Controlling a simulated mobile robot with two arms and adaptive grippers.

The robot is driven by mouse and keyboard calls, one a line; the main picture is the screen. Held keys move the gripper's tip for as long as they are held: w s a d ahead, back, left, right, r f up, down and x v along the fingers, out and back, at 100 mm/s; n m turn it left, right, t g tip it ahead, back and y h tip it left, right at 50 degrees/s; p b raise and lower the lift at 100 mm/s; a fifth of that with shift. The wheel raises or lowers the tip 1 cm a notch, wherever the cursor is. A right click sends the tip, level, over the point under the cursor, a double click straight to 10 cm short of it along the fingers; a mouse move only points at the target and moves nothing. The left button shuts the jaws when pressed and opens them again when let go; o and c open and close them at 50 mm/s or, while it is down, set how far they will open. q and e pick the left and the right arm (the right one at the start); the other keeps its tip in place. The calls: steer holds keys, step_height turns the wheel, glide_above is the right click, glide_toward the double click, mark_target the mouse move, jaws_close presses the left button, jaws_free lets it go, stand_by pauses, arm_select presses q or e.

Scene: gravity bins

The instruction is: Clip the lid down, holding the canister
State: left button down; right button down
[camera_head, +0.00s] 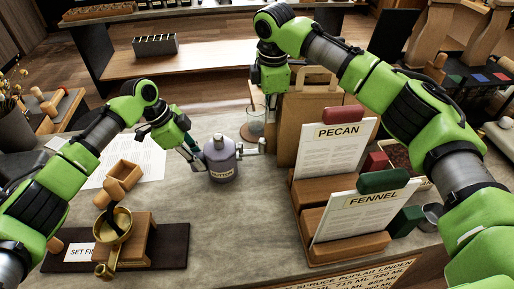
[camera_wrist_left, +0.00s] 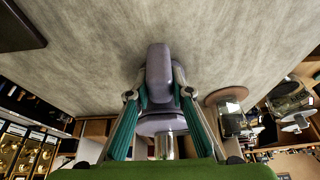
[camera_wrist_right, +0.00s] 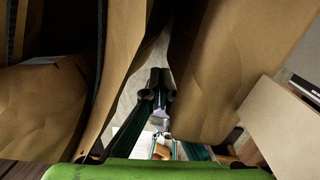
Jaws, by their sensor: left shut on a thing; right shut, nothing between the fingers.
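The canister (camera_head: 223,167) is grey-purple with a small label and stands upright on the grey counter. Its lid (camera_head: 219,148) sits on top with a silver knob. I cannot tell how its clip stands. My left gripper (camera_head: 204,160) is shut on the canister from its left side. In the left wrist view the fingers close around a grey-purple part of the canister (camera_wrist_left: 158,72). My right gripper (camera_wrist_right: 159,84) is shut and empty, up behind and right of the canister, beside brown paper bags. The canister shows small and partly hidden beyond its fingertips in the right wrist view (camera_wrist_right: 159,122).
A paper bag (camera_head: 297,112) stands close by my right gripper. A glass vessel (camera_head: 254,126) is behind the canister. Wooden card holders with PECAN (camera_head: 337,150) and FENNEL (camera_head: 362,211) cards stand right. A brass pan (camera_head: 114,226) is front left. The front middle counter is clear.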

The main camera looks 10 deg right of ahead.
steer(key=shift+f, duration=2.35)
